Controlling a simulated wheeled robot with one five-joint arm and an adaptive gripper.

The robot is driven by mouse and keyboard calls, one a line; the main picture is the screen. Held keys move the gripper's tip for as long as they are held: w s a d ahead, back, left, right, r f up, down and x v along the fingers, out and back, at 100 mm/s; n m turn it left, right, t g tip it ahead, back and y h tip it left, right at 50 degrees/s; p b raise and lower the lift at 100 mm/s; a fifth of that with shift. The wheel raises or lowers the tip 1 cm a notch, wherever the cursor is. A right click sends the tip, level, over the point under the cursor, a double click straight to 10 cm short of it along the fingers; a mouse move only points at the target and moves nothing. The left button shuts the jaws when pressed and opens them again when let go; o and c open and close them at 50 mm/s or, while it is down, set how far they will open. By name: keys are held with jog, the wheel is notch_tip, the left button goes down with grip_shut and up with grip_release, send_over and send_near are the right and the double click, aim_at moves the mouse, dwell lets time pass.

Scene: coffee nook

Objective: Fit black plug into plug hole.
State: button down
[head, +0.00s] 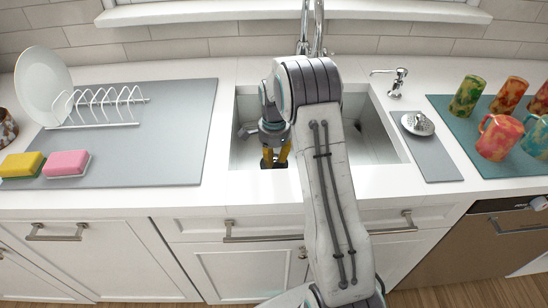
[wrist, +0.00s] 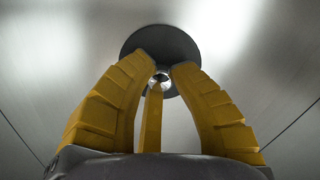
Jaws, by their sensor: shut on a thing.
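My gripper (head: 275,158) is inside the sink (head: 370,147), near its front left part, pointing down. Its yellow fingers are shut on the black plug, which shows as a dark piece (head: 267,165) at the fingertips in the head view. In the wrist view, my gripper (wrist: 160,73) pinches a small metal knob at the middle of the dark round plug (wrist: 142,40). Pale steel lies around the plug. The plug hole does not show in either view. I cannot tell whether the plug touches the sink floor.
A metal tap (head: 312,35) stands behind the sink. A grey mat (head: 185,120) with a plate rack and sponges lies left. A small grey mat (head: 437,165) holds a metal strainer-like piece (head: 417,123). Coloured cups (head: 498,138) stand on a teal mat at right.

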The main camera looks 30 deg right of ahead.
jog(key=shift+f, duration=0.2)
jog(key=c, duration=1.1)
grip_release()
jog(key=shift+r, duration=0.1)
notch_tip(320, 180, up, 12)
jog(key=shift+s, duration=0.1)
